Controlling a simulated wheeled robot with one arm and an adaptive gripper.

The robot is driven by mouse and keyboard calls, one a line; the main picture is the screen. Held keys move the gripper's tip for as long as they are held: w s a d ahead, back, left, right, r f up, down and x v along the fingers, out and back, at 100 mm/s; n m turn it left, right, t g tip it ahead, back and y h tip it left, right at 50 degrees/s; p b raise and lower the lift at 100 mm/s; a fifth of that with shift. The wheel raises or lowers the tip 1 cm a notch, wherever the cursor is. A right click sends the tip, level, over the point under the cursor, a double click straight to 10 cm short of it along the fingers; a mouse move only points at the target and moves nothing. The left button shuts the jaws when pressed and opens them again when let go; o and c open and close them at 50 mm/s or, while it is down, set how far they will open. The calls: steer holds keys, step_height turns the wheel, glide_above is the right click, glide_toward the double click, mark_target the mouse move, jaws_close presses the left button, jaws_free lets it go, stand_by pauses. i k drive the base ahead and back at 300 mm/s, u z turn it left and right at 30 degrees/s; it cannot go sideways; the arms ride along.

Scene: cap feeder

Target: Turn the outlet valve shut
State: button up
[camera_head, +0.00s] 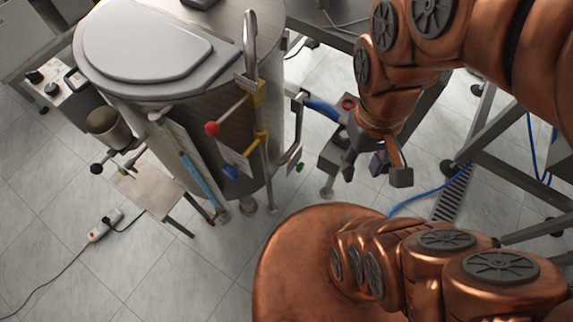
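A large steel vessel (225,118) with a grey lid (150,45) stands left of centre. Several valve handles show on and around it: a lever with a red ball (212,128), a blue handle (231,172), a green one (299,167) and a black-knobbed one (96,168). I cannot tell by looks which belongs to the outlet valve, or whether it is open or shut. My gripper (375,173) hangs right of the vessel, apart from these handles. Its dark fingers are spread. A small dark piece shows between them; I cannot tell what it is.
A small low table (150,188) stands at the vessel's front left, with a white power strip (105,225) on the floor nearby. A blue cable (425,192) and a floor drain (453,195) lie at right, beside metal frame legs. The tiled floor at lower left is mostly clear.

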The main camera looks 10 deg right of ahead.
mark_target(300, 167)
steer(key=z, duration=0.5)
steer(key=k, duration=0.85)
steer(key=u, duration=1)
